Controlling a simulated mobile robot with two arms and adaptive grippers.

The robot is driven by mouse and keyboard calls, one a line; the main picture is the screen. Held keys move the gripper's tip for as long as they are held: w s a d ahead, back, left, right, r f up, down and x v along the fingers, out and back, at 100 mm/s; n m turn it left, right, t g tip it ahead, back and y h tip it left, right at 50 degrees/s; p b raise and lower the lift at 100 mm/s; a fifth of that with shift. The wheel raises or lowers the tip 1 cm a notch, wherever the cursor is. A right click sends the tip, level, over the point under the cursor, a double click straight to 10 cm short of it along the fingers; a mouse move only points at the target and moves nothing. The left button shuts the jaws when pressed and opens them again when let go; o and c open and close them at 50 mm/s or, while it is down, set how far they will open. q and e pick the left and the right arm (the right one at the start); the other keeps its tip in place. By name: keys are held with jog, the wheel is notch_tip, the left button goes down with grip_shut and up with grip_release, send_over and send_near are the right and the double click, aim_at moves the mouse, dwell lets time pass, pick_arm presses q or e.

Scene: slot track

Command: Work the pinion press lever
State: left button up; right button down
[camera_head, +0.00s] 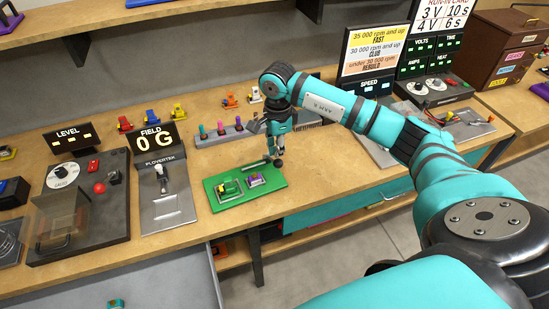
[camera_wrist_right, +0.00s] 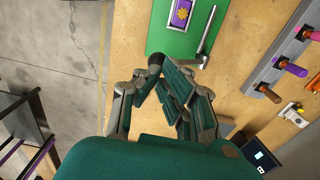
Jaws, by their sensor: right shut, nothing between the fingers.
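My right gripper (camera_head: 277,162) points down at the board's right end, fingers shut and empty. In the wrist view its fingertips (camera_wrist_right: 160,65) are just off the board's edge. My left gripper is out of view.
Behind the board a grey rack (camera_head: 222,138) holds several coloured-handled tools.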

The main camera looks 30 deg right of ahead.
aim_at(277, 160)
jog(key=shift+f, duration=0.1)
jog(key=shift+f+b, duration=2.4)
jog(key=shift+f, duration=0.3)
jog(key=shift+r, duration=0.1)
jog(key=shift+r+p, duration=0.65)
jog(key=shift+r, duration=0.15)
jog(key=shift+r+p, duration=2.3)
jog(key=shift+r, duration=1.9)
